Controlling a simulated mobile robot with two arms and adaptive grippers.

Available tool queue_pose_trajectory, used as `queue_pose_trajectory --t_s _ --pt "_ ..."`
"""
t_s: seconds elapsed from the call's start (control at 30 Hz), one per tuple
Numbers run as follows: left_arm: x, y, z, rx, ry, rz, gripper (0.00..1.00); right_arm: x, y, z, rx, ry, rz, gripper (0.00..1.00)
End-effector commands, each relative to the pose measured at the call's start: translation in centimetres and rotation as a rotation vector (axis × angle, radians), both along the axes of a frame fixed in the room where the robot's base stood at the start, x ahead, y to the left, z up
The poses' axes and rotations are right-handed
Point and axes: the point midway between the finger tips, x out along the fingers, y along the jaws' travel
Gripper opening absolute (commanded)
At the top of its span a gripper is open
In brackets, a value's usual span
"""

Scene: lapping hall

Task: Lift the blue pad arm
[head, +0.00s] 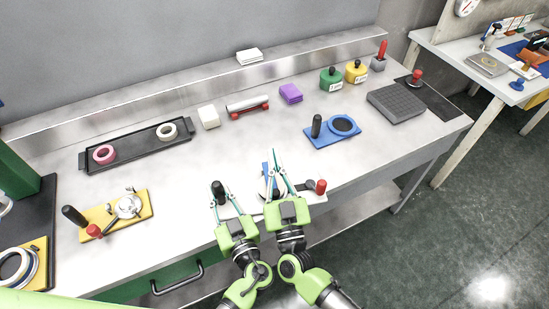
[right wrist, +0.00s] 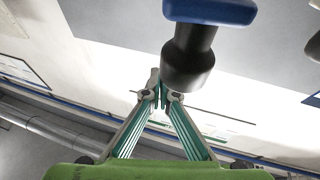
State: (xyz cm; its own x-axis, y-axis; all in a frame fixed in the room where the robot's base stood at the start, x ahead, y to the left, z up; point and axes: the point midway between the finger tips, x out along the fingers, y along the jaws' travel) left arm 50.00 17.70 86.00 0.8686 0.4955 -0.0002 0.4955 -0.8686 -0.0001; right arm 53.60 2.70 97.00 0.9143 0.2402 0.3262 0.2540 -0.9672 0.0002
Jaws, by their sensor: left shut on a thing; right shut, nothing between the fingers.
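The blue pad arm (head: 265,171) shows as a short upright blue strip above a pale base plate (head: 310,197) at the table's front, partly hidden by my right gripper. My left gripper (head: 220,190) is shut on a black handle (head: 217,188) at the left end of that plate. My right gripper (head: 274,158) is shut and empty beside the blue arm. In the right wrist view its fingertips (right wrist: 160,96) meet just beside a black cylindrical part (right wrist: 187,60) with a blue piece (right wrist: 210,11) beyond it. I cannot tell whether they touch.
A red knob (head: 320,187) stands at the plate's right end. A yellow fixture (head: 142,199) lies to the left, a blue plate with a ring (head: 342,125) to the right. A black tray (head: 134,147) and small blocks lie behind. The tabletop between is clear.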

Motion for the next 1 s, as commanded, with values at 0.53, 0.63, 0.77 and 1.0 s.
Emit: queue_pose_trajectory --t_s 0.53,0.63,0.77,1.0 --pt "0.0 0.0 0.0 0.000 0.000 0.000 0.00 -4.6 -1.2 -1.8 -0.002 0.005 0.001 0.00" --pt "0.0 0.0 0.0 0.000 0.000 0.000 0.00 -6.6 -1.7 -2.5 -0.003 0.005 0.001 0.00" --pt "0.0 0.0 0.0 0.000 0.000 0.000 0.00 -8.8 -2.3 -3.2 -0.001 0.004 0.000 0.00" --pt "0.0 0.0 0.0 0.000 0.000 0.000 0.00 -10.8 -2.8 -3.8 0.004 0.001 0.004 0.00"
